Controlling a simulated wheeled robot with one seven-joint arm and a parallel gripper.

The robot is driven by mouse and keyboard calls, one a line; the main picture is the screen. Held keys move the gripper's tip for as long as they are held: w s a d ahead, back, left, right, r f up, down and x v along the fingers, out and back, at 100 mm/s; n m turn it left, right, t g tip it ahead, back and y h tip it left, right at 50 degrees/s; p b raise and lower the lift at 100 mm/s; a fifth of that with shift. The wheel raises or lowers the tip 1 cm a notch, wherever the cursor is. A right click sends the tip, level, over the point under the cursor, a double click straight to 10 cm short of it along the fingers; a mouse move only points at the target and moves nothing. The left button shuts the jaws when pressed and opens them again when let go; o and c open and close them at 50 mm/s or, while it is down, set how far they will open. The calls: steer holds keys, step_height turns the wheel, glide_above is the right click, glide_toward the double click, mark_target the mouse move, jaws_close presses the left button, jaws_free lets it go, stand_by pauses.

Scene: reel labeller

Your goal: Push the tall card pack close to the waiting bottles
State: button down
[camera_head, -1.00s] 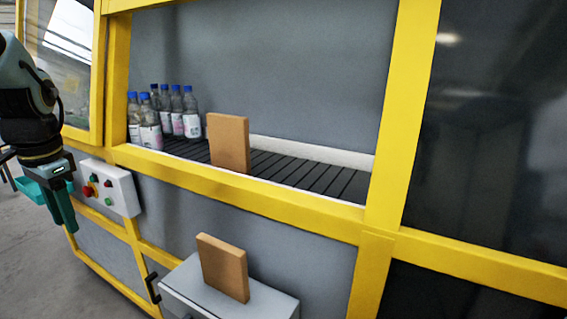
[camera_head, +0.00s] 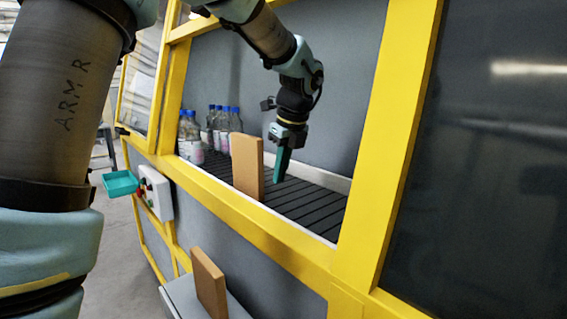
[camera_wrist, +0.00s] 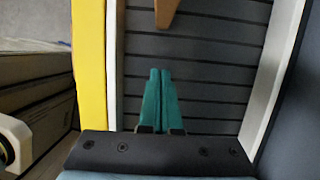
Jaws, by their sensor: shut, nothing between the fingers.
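The tall card pack (camera_head: 247,165) is a plain brown upright block standing on the dark slatted conveyor (camera_head: 311,203), near its front edge. The waiting bottles (camera_head: 218,127), several clear ones with blue caps and pale labels, stand on the conveyor to the left of the pack. My gripper (camera_head: 281,176) is shut and empty, pointing down over the conveyor on the right side of the pack, apart from it. In the wrist view my teal fingers (camera_wrist: 158,74) are together, and the pack's lower end (camera_wrist: 166,12) shows ahead at the top edge, beyond a gap of bare slats.
Yellow frame bars (camera_head: 365,150) border the opening, and a pale rail (camera_head: 335,182) runs along the conveyor's back. A second brown block (camera_head: 209,284) stands on a grey cabinet below. A button box (camera_head: 157,193) and a teal tray (camera_head: 120,183) are at left.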

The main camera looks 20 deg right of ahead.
mark_target(247, 166)
steer(key=x, duration=0.5)
steer(key=shift+a+f, duration=0.1)
steer(key=shift+f, duration=0.2)
steer(key=w+p, duration=0.1)
steer(key=w+a, duration=0.1)
steer(key=w, duration=0.1)
steer(key=shift+w+r+p, duration=0.15)
steer(key=shift+p, duration=0.2)
steer(key=shift+w+a, duration=0.1)
steer(key=shift+w, duration=0.25)
